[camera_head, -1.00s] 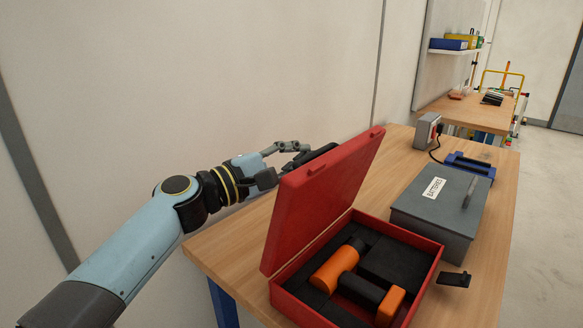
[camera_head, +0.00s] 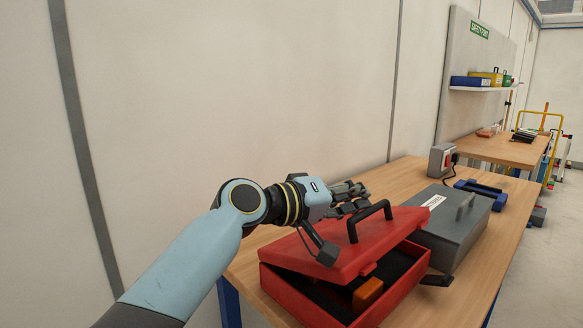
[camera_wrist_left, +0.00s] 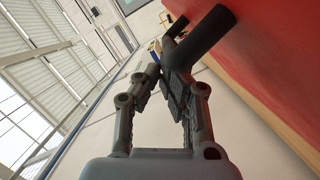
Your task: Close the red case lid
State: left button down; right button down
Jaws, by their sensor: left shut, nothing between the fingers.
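The red case (camera_head: 398,291) stands on the wooden bench with its red lid (camera_head: 392,236) tilted low over it. A gap stays open at the front, and an orange tool part (camera_head: 367,293) shows inside. The lid has a black handle (camera_head: 371,211) on its outer face. My left gripper (camera_head: 358,197) is at the back of the lid, beside the handle, with its fingers shut and empty. In the left wrist view, the shut fingers (camera_wrist_left: 163,78) are close to the black handle (camera_wrist_left: 204,35) and the red lid (camera_wrist_left: 275,55). Contact is unclear. My right gripper is out of view.
A grey batteries box (camera_head: 450,224) stands close behind the case on the right. A blue item (camera_head: 482,191) and a grey switch box (camera_head: 441,160) sit farther back. A dark flat piece (camera_head: 436,280) lies right of the case. The wall is on the left.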

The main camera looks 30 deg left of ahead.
aim_at(367, 210)
pick_arm(q)
jog(key=d+f+m, duration=0.1)
jog(key=s+d+f+b, duration=0.1)
jog(key=shift+d+f+m, duration=0.15)
jog(key=shift+f+m, duration=0.2)
jog(key=shift+m, duration=0.05)
jog(key=shift+s+d+f+y+b, duration=0.15)
jog(key=shift+d+f+y+b, duration=0.35)
jog(key=shift+f, duration=0.4)
